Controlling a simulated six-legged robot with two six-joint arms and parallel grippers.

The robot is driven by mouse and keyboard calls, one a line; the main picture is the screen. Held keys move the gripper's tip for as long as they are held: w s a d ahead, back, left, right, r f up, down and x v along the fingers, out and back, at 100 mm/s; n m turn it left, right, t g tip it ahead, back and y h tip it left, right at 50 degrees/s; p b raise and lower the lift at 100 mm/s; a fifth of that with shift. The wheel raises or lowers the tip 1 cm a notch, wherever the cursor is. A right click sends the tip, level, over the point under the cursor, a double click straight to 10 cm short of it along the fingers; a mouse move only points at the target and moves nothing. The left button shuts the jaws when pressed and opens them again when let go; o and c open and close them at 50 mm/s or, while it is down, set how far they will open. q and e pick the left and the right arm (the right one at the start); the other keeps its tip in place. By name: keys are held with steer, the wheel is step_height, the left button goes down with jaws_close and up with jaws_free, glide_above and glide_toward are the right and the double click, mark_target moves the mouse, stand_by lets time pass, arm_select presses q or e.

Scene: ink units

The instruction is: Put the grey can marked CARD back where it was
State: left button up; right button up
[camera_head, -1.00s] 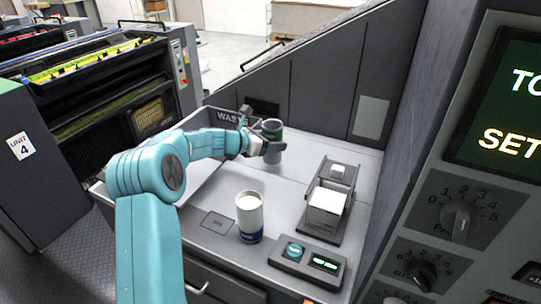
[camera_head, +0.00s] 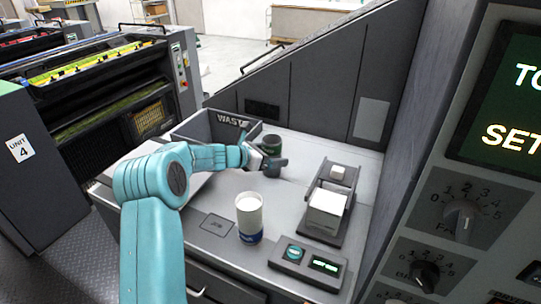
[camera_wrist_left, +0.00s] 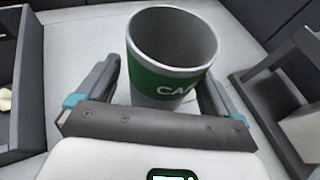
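The grey can (camera_head: 271,144) has a green band and stands upright on the grey desktop, just right of the WASTE bin. In the wrist view the fingers of the left gripper (camera_wrist_left: 163,92) are parted, with a narrow gap to the can's wall at the left. My right gripper is not in view.
The WASTE bin (camera_head: 196,128) stands left of the can. A white and blue can (camera_head: 250,222) stands nearer the front. A dark stand with a white block (camera_head: 325,203) is to the right, and a button box (camera_head: 306,262) is at the front edge. Bare desktop lies between them.

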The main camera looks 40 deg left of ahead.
arm_select(q)
steer(key=shift+r, duration=0.1)
steer(key=shift+r+p, duration=0.25)
steer(key=shift+p, duration=0.1)
steer(key=b+v, duration=0.2)
steer(key=v, duration=0.9)
steer(key=shift+s, duration=0.4)
steer(key=shift+s, duration=0.1)
